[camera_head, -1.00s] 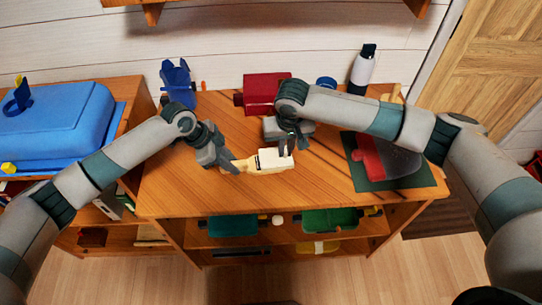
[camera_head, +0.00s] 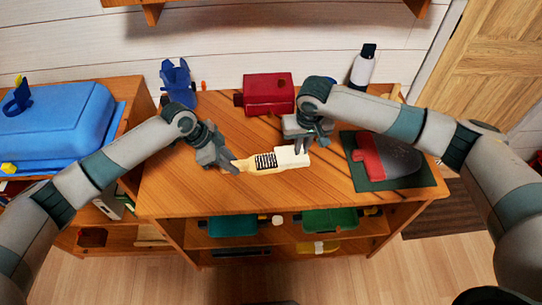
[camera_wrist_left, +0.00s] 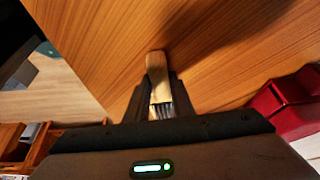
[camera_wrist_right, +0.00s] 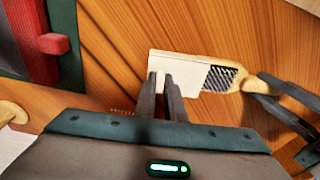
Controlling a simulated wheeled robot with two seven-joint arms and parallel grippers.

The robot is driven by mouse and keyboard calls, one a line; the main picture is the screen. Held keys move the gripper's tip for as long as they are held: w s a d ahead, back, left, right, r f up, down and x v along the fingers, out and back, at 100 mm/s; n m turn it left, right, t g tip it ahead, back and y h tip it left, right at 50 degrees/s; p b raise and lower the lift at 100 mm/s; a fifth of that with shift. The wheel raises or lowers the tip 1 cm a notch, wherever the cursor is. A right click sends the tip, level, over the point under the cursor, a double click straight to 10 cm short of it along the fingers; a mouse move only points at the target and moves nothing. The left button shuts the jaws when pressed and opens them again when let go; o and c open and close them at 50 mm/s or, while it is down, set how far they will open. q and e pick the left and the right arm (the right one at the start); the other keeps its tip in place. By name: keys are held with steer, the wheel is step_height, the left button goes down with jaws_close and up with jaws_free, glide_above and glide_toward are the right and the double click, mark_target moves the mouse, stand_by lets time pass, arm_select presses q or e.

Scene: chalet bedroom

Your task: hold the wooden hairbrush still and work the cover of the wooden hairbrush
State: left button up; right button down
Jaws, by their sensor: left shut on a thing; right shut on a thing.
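The wooden hairbrush (camera_head: 266,170) lies on the wooden tabletop, its dark bristles partly bare. Its pale cover (camera_head: 291,156) sits at the right end, and the bristles show between cover and handle. My left gripper (camera_head: 236,168) is shut on the handle end; the handle also shows in the left wrist view (camera_wrist_left: 156,66). My right gripper (camera_head: 304,147) is shut on the cover. In the right wrist view, the cover (camera_wrist_right: 190,76) is between the fingertips, and the bristles (camera_wrist_right: 220,78) show beside it.
A red box (camera_head: 268,95) and a blue object (camera_head: 177,80) stand at the back of the table. A red and grey object (camera_head: 385,158) lies on a dark green mat (camera_head: 425,178) at the right. A white bottle (camera_head: 362,70) stands behind. The front of the tabletop is clear.

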steer(key=shift+w+d, duration=0.15)
steer(key=shift+d, duration=1.4)
steer(key=c, duration=1.8)
jaws_free()
step_height(320, 180, up, 6)
steer(key=shift+s, duration=0.45)
steer(key=shift+c, duration=0.2)
steer(key=r, duration=0.4)
steer(key=shift+s+a, duration=0.35)
steer(key=shift+a, duration=0.05)
steer(key=shift+f, duration=0.2)
